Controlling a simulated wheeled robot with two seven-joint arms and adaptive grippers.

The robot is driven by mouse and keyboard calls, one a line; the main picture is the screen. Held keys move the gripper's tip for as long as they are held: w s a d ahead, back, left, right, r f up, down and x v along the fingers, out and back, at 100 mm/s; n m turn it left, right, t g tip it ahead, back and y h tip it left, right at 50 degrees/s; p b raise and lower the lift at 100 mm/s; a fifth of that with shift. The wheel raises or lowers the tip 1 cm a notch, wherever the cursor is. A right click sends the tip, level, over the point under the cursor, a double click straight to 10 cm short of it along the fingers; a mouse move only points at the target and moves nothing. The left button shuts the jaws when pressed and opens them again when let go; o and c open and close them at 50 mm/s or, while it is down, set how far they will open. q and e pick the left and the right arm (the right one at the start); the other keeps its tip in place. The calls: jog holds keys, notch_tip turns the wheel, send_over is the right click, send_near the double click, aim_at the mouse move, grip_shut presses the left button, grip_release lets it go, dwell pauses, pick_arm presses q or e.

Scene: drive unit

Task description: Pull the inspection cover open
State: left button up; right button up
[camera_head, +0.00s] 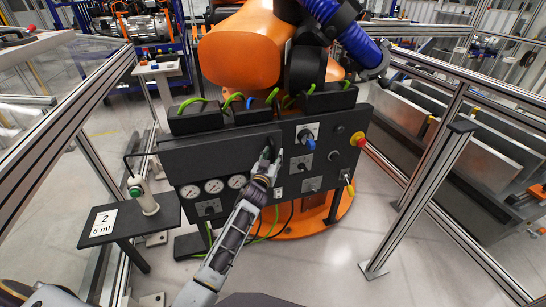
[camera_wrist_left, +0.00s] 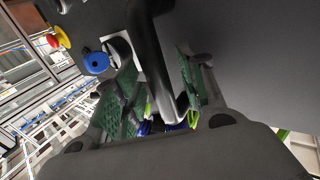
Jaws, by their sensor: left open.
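The inspection cover appears to be the wide dark plate (camera_head: 210,157) across the upper left of the drive unit's black panel; it looks closed. A dark bar handle (camera_wrist_left: 150,50) shows large in the left wrist view and runs down between the fingers of my left gripper (camera_wrist_left: 158,95). The fingers have green pads and stand apart on either side of the handle, without a clear grip on it. In the head view my left gripper (camera_head: 268,163) is at the right end of the cover and hides most of the handle. My right gripper is not in view.
Right of the cover are a blue knob (camera_head: 309,143) and a red and yellow button (camera_head: 358,140). Gauges (camera_head: 213,186) sit below the cover. A small stand (camera_head: 130,222) with a white cylinder is at left. Metal rails flank both sides. An orange machine (camera_head: 245,50) rises behind.

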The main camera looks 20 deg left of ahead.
pick_arm(q)
jog(key=shift+w, duration=0.15)
grip_shut()
dwell(0.4)
